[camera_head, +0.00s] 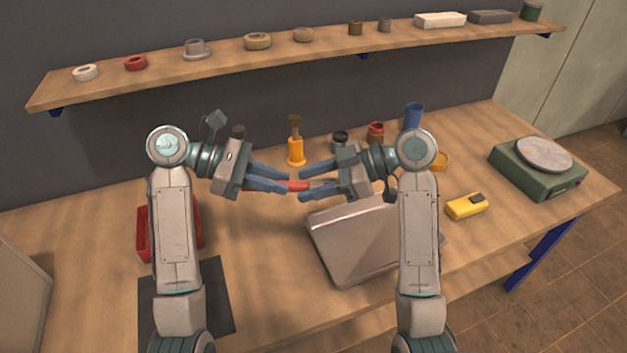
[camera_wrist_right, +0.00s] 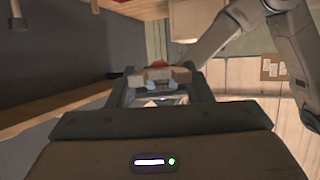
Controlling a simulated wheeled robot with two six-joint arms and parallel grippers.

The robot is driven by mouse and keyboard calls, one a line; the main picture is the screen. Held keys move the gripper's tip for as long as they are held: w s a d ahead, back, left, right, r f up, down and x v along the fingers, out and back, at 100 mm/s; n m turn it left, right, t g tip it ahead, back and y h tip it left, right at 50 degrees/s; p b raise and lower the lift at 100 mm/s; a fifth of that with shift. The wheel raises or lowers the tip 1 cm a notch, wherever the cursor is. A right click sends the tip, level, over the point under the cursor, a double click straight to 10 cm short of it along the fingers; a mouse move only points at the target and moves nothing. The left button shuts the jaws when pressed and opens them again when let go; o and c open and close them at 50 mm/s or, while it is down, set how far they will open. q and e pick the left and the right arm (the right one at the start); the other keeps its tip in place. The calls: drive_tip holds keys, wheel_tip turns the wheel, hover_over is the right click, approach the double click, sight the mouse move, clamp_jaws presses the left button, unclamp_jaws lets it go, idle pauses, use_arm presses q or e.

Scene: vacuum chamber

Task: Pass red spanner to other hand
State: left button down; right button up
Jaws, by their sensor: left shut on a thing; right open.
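The red spanner (camera_head: 298,186) is held level above the bench between my two hands. My left gripper (camera_head: 287,180) is shut on it, and its red end sticks out to the right past the left fingertips. My right gripper (camera_head: 303,184) faces the left one and is open, with its fingers on either side of the spanner's free end. In the right wrist view, my right gripper (camera_wrist_right: 158,88) has its fingers apart with a reddish piece between or just beyond them. I cannot tell whether the fingers touch it.
A grey metal case (camera_head: 350,240) lies below my right gripper. A red tray (camera_head: 143,235) is at the left, partly behind my left arm. An orange-handled tool (camera_head: 296,150), a blue cup (camera_head: 413,115), a yellow meter (camera_head: 466,206) and a green scale (camera_head: 538,170) stand on the bench.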

clamp_jaws()
use_arm(q)
drive_tip(key=c, duration=1.2)
unclamp_jaws()
